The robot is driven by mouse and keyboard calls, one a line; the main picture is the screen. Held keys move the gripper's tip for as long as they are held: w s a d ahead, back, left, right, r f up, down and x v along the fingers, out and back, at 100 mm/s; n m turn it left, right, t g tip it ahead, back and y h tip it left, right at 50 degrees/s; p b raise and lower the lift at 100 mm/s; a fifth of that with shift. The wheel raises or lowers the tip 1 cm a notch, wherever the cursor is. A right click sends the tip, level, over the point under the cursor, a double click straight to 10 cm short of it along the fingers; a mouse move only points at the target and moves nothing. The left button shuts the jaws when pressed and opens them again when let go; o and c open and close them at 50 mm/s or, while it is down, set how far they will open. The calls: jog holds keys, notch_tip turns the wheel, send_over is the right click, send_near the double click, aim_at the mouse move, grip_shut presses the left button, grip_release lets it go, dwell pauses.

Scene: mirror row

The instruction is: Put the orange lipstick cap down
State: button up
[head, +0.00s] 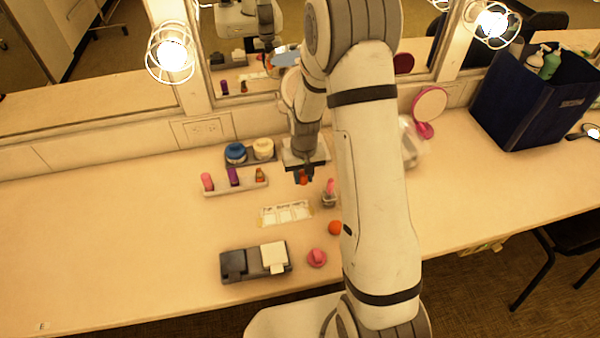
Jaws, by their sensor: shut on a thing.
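My gripper (304,172) points down over the middle of the table, shut on the small orange lipstick cap (303,179). The cap shows just below the fingers; I cannot tell whether it touches the table. To its left, a pale lipstick holder (236,187) bears a pink (207,181), a purple (233,176) and an orange-brown lipstick (260,174). A white card with several pale squares (286,214) lies in front of the gripper. A small pot with a pink item (329,194) stands close at its right.
Blue-lidded (235,153) and cream-lidded jars (263,149) stand behind the holder. In front are an orange ball (335,228), a round pink item (317,258) and a dark case (256,271). A pink hand mirror (430,103) and navy bag (536,104) stand right. The table's left is clear.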

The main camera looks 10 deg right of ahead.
jog(key=shift+d, duration=0.1)
jog(key=shift+w, duration=0.15)
jog(key=w+r+b, duration=0.3)
jog(key=w+b, duration=0.3)
jog(key=b, duration=0.2)
jog(key=f+p, duration=0.1)
jog(key=f, duration=0.8)
jog(key=shift+w, duration=0.2)
jog(key=shift+f, duration=0.2)
jog(key=o, duration=0.9)
jog(key=shift+r, duration=0.15)
